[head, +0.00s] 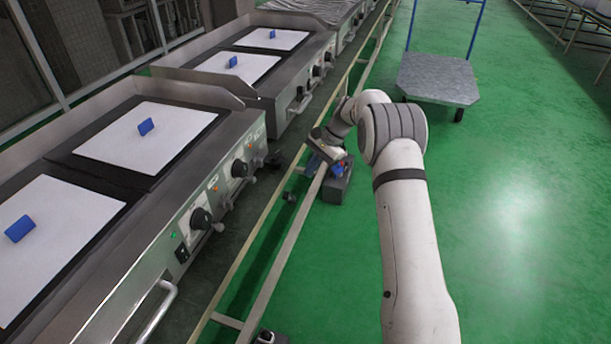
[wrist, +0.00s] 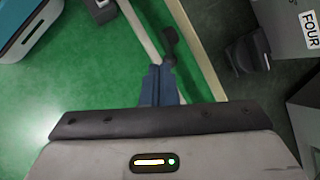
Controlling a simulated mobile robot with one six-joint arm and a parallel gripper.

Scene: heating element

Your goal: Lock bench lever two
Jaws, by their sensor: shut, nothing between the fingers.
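My gripper (wrist: 160,74) is shut and empty, its two blue fingers pressed together in the wrist view. In the head view my gripper (head: 313,165) is low over the rail, to the right of the griddle bench. A black lever (wrist: 170,45) with a rounded end is just beyond the fingertips in the wrist view, beside the pale rail. I cannot tell whether the fingers touch it. Another dark lever-like part (wrist: 247,53) is to its right. No mark for lever two is readable; a label reading FOUR (wrist: 309,29) is on a grey box at the right.
The griddle bench (head: 237,130) runs along the left, with white plates and blue blocks on top. A pale rail (head: 255,275) runs beside it. A dark grey box (head: 337,188) is under my wrist. A flat cart (head: 438,78) stands behind. The green floor is clear at right.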

